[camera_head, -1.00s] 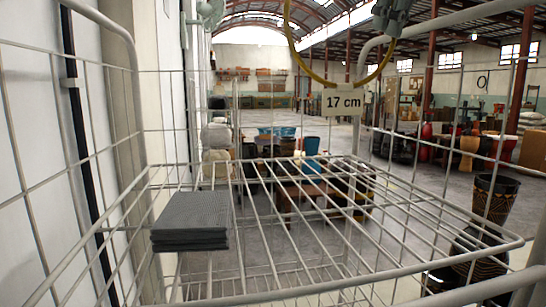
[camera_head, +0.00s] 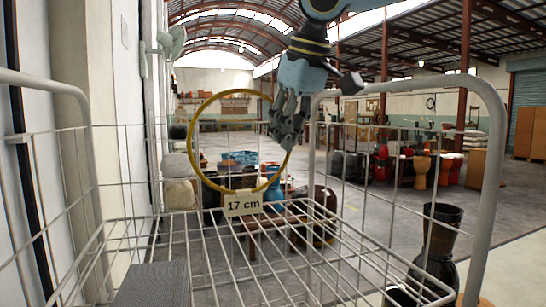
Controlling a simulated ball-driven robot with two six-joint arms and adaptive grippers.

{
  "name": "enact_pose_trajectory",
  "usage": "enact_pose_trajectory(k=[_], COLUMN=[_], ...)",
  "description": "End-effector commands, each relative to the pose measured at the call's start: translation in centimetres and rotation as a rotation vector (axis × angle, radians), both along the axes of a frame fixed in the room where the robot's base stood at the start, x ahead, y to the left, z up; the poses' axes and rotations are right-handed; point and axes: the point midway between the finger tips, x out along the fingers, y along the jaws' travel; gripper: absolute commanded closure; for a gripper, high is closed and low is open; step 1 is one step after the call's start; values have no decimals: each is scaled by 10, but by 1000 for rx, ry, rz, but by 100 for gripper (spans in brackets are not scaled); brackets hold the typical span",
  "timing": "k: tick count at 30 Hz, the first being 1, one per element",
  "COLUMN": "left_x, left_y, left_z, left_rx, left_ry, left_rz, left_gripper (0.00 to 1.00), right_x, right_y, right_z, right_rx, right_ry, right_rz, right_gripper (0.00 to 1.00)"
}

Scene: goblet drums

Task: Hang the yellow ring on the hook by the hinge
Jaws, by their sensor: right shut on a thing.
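The yellow ring (camera_head: 191,143) hangs upright in the camera_head view, with a "17 cm" tag (camera_head: 243,204) at its bottom. My right gripper (camera_head: 284,132) comes down from the top and is shut on the ring's right side. Ring and gripper show in front of the far part of a wire cart. I cannot make out a hook or a hinge. My left gripper is not in view.
The wire cart (camera_head: 485,190) with bent tube ends and a wire shelf fills the foreground. A dark grey stack (camera_head: 153,284) lies on its near left. A wall fan (camera_head: 170,42) is at upper left. Goblet drums (camera_head: 437,238) stand beyond the cart on the right.

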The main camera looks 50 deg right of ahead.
Motion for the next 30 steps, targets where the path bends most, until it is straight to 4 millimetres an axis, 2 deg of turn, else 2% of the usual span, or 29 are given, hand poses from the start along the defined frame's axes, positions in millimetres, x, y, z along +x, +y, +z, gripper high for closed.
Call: enact_pose_trajectory(k=[7,11,15,18,30], left_x=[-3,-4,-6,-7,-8], left_y=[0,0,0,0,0], left_z=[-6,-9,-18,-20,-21], left_rx=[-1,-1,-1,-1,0], left_ry=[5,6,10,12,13], left_rz=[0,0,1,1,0], left_gripper=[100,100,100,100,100], right_x=[23,27,27,27,27], right_y=[8,11,11,11,11], right_z=[-16,-23,-47,-57,-60], right_rx=[-3,1,3,3,1], right_ry=[1,-1,1,-1,-3], right_rz=[0,2,2,1,1], right_gripper=[100,100,100,100,100])
